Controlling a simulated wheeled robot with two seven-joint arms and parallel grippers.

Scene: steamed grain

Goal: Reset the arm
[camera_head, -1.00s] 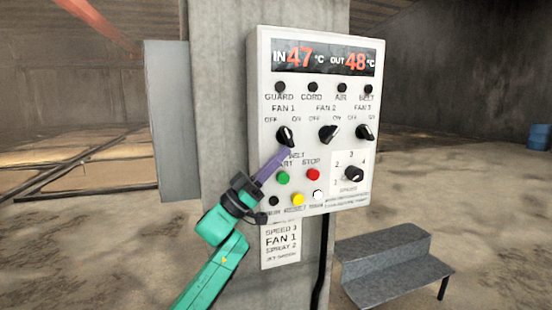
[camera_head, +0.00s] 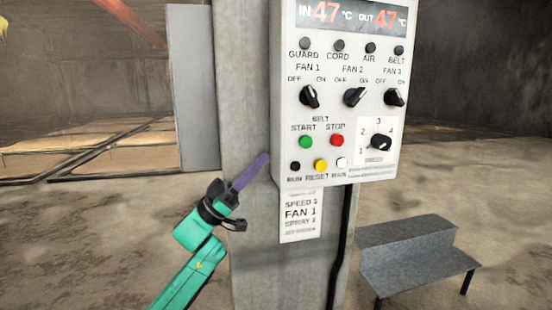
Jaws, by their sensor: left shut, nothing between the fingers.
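My left arm comes in from the lower left, green with a dark wrist. My left gripper (camera_head: 262,162) is shut and empty, with its purple fingers together and pointing up and right. Its tip is just left of the control panel's (camera_head: 345,95) lower left edge, in front of the grey post; I see no contact with the panel. The panel has three fan knobs: fan 1 (camera_head: 309,96), fan 2 (camera_head: 355,96) and fan 3 (camera_head: 393,97). Below are a green start button (camera_head: 306,141), a red stop button (camera_head: 337,140) and a speed dial (camera_head: 381,142). My right gripper is not in view.
The panel hangs on a grey concrete post (camera_head: 245,110), with a paper note (camera_head: 300,216) below it and a black cable beside the note. A grey metal step (camera_head: 415,258) stands at the lower right. Open floor lies to the left.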

